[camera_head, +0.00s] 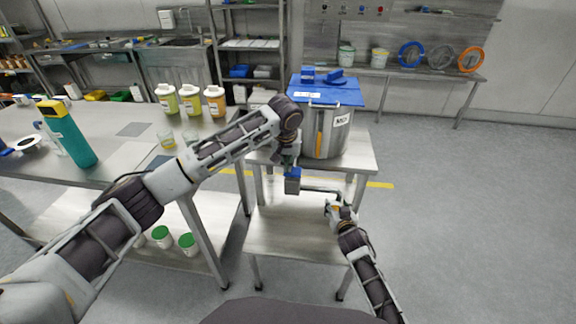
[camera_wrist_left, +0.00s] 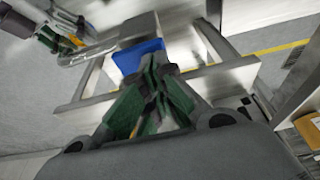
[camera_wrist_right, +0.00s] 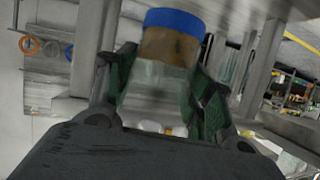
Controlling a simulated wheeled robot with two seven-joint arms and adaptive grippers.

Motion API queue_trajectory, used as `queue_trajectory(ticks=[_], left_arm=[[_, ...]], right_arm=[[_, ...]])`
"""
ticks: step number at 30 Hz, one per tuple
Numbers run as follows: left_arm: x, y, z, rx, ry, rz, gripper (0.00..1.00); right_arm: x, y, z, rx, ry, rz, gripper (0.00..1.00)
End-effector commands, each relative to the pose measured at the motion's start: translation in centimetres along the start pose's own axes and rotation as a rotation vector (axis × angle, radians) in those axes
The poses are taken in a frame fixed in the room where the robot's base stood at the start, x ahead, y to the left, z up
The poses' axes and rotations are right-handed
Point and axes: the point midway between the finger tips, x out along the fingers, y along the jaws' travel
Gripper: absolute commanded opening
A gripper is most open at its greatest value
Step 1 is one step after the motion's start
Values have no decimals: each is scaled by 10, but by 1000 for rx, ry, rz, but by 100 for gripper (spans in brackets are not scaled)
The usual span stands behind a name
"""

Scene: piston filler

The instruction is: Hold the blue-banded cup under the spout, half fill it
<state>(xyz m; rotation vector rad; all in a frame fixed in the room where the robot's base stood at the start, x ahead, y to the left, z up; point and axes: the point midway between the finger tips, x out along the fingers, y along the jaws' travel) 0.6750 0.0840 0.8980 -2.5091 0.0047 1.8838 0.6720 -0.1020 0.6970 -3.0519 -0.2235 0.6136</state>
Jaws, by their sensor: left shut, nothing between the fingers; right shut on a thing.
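The blue-banded cup (camera_wrist_right: 172,45) is between my right gripper's fingers (camera_wrist_right: 165,90) in the right wrist view. It is clear, with a brown layer beside the blue band. In the head view my right gripper (camera_head: 338,208) is at the end of the thin steel spout (camera_head: 322,190), where the cup is small and mostly hidden. The spout runs from a blue-and-grey block (camera_head: 292,184) below the filler's lidded steel hopper (camera_head: 325,132). My left gripper (camera_head: 288,162) is shut and empty just above this block. In the left wrist view its fingertips (camera_wrist_left: 152,62) overlap the blue part (camera_wrist_left: 137,55); contact is unclear.
The filler stands on a steel table (camera_head: 362,150) with a lower shelf. A bench (camera_head: 130,130) at the left holds several bottles, clear cups and a teal bottle (camera_head: 66,135). Green-lidded tubs (camera_head: 187,243) sit beneath it. The floor at the right is clear.

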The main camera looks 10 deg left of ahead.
Motion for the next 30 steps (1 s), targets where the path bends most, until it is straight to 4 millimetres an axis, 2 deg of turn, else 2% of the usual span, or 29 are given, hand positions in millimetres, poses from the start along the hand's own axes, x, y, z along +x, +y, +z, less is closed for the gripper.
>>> queue_trajectory(ticks=[5,21,30], left_arm=[[-25,1,-8,0,6,3,0],[-104,0,-8,-1,8,2,0],[-123,0,-8,-1,6,2,0]], right_arm=[[0,0,-1,0,1,0,30],[0,0,-1,0,1,0,30],[0,0,-1,0,1,0,30]])
